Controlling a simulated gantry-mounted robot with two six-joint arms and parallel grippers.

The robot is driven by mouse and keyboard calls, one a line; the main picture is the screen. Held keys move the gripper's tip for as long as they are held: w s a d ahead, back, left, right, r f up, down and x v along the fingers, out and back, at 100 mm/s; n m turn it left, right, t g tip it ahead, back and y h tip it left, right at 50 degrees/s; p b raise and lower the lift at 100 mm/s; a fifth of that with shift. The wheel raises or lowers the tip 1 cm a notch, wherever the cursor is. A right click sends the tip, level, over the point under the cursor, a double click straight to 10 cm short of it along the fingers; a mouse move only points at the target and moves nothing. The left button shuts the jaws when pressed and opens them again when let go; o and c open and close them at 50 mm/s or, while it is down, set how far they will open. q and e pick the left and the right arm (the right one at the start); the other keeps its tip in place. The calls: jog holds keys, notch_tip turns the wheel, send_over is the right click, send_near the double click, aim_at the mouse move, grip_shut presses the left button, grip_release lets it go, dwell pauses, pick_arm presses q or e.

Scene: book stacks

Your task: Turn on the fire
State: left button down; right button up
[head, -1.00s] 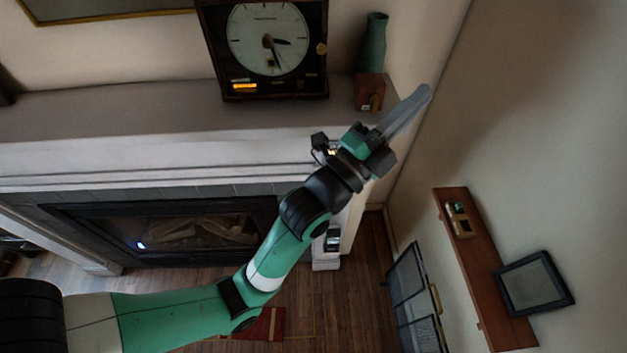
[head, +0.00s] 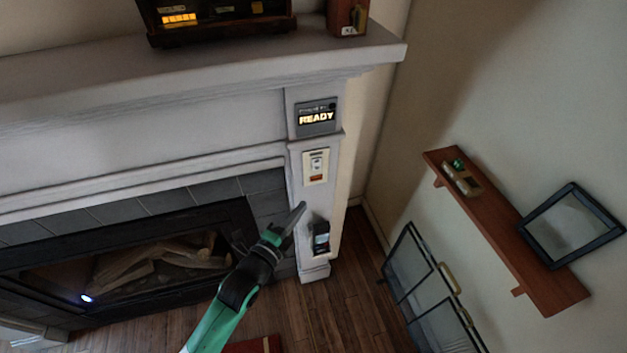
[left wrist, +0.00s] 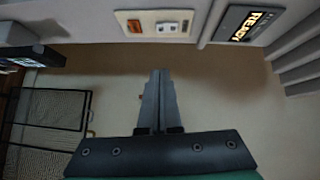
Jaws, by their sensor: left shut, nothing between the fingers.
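The fireplace (head: 150,255) is set in a white surround, with logs and a small bluish-white light inside; no flames show. On the right pillar is a cream switch plate (head: 316,167) with a light-coloured switch and an orange-red part below it. Above it is a grey panel (head: 317,118) lit with "READY". In the left wrist view the switch plate (left wrist: 153,23) and the panel (left wrist: 246,24) are at the top. My left gripper (head: 300,207) is shut and empty, below the switch plate in the head view and apart from it. My right gripper is not in view.
A black box (head: 320,238) is mounted low on the pillar, close to my left gripper. The mantel (head: 200,60) juts out above. To the right are a wall shelf (head: 500,235), a framed picture (head: 571,225) and a dark folding screen (head: 425,290).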

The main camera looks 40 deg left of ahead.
pick_arm(q)
jog(key=shift+w, duration=0.1)
jog(key=b, duration=0.3)
send_near(321, 168)
jog(key=w+d, duration=0.2)
jog(key=w, duration=0.1)
jog(key=w+a, duration=0.1)
jog(key=a+b, duration=0.1)
jog(key=w+a, duration=0.1)
jog(key=shift+w+a+f+b, duration=0.25)
jog(key=shift+w+f+b, duration=0.05)
jog(key=shift+b, duration=0.05)
